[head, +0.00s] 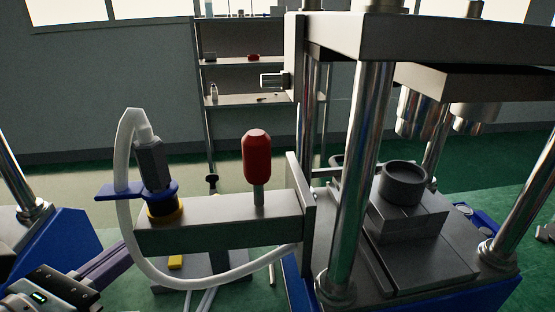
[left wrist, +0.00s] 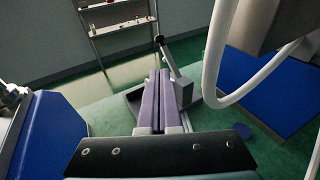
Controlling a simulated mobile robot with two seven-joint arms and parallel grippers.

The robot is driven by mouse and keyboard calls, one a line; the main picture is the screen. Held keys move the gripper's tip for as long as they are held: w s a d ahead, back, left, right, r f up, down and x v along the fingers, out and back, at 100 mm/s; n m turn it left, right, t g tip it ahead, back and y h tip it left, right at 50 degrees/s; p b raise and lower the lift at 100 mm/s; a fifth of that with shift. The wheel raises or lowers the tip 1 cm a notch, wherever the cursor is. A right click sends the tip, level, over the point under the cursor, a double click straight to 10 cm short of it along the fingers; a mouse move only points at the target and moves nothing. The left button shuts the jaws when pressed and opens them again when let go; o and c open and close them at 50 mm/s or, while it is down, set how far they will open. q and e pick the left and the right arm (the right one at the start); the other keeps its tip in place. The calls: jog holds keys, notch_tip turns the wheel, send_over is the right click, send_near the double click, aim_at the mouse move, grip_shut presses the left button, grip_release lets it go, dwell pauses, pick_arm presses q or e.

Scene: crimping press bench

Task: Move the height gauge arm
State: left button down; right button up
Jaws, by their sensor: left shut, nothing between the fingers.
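A grey horizontal arm (head: 220,226), which looks like the height gauge arm, sticks out to the left from the press. A red handle (head: 257,155) stands upright on it. At its left end sits a dark grey sensor head (head: 151,163) with a blue collar, a yellow ring and a white cable. My left gripper (head: 127,246) is at the lower left in the head view, just left of the arm's free end and apart from the red handle. In the left wrist view its purple fingers (left wrist: 158,76) are together and empty. My right gripper is not in view.
The press (head: 352,180) with its shiny columns fills the right side. A dark cup-shaped part (head: 404,183) sits on its bed. A black-knobbed lever (left wrist: 173,62) rises beyond my left fingers. The white cable (head: 131,240) loops below the arm. Shelves (head: 243,100) stand behind.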

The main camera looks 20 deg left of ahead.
aim_at(208, 181)
pick_arm(q)
jog(key=w, duration=0.9)
jog(key=w+a+f, duration=0.1)
jog(key=w, duration=0.3)
jog(key=shift+w+a+f, duration=0.1)
jog(key=shift+w, duration=0.15)
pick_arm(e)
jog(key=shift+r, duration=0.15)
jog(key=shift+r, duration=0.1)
